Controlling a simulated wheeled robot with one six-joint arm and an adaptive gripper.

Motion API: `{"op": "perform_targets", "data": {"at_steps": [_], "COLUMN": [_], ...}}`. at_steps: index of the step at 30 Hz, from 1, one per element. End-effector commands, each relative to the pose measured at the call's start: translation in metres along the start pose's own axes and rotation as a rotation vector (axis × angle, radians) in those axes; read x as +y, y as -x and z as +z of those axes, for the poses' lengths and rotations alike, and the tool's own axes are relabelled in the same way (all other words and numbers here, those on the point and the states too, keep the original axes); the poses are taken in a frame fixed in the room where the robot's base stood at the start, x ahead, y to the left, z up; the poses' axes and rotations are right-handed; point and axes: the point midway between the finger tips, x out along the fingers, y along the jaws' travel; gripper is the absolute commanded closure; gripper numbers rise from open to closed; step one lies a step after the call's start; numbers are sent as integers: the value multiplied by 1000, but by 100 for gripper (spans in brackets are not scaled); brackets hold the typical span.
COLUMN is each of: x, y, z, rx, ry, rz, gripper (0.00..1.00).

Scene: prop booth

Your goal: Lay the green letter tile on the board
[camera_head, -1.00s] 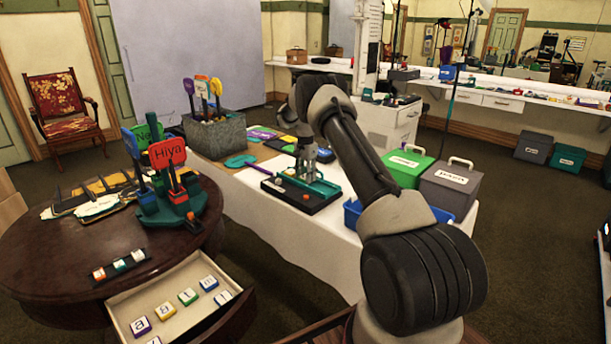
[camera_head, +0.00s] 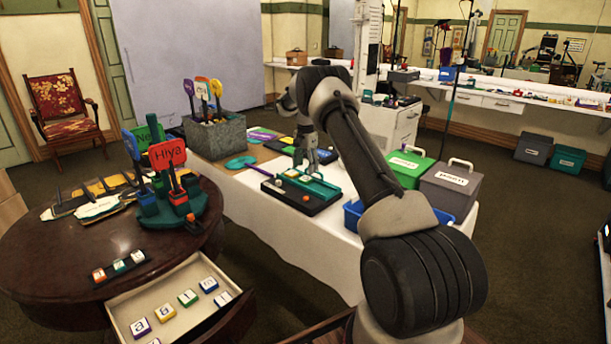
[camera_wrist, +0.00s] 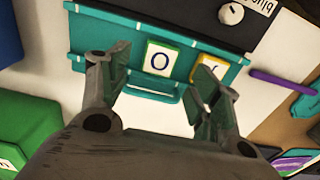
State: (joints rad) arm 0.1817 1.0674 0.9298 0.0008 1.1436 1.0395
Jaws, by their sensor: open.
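The board (camera_head: 325,190), dark with a teal ledge, lies on the white table. In the wrist view the teal ledge (camera_wrist: 88,38) carries a white-faced tile marked O with a greenish edge (camera_wrist: 160,57) and a yellow-edged tile (camera_wrist: 207,68). My gripper (camera_head: 312,157) is just behind the board; in the wrist view its fingers (camera_wrist: 165,85) are spread, with nothing between them. The right finger partly covers the yellow-edged tile. Another green letter tile (camera_head: 188,298) lies in the open drawer (camera_head: 160,315).
A blue bin (camera_head: 352,213), a green box (camera_head: 407,167) and a grey box (camera_head: 450,185) stand right of the board. A purple-handled teal paddle (camera_head: 240,162) lies left of it. A round table (camera_head: 50,255) at left holds a small tile rack (camera_head: 108,275).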

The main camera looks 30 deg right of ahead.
Motion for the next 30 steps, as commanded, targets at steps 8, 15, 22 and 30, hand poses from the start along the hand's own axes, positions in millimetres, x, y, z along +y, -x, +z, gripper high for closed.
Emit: {"op": "perform_targets", "data": {"at_steps": [8,15,22,30], "x": [0,4,53,171], "y": [57,96,210,310], "z": [0,8,63,154], "rx": [1,8,50,125], "ry": [0,34,256,578], "rz": [-1,-11,-69,-139], "gripper": [36,36,36,36]}}
